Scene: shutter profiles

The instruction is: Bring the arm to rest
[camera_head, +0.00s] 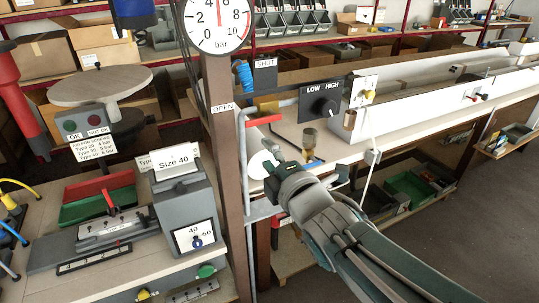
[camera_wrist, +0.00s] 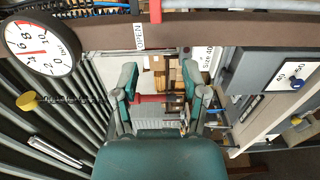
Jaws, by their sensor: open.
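My gripper (camera_wrist: 160,78) is open and empty in the wrist view, its two green-grey fingers spread apart. A blurred background of shelving and boxes shows between the fingers. In the head view my arm (camera_head: 345,235) reaches up from the lower right. Its end is in front of the workbench, just right of the brown post (camera_head: 222,150). The fingertips are hard to make out there. I see no object held.
A pressure gauge (camera_head: 218,22) is on the post; it also shows in the wrist view (camera_wrist: 39,48). The grey Size 40 box (camera_head: 187,208) stands left of the post. Open floor (camera_head: 470,215) lies at right.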

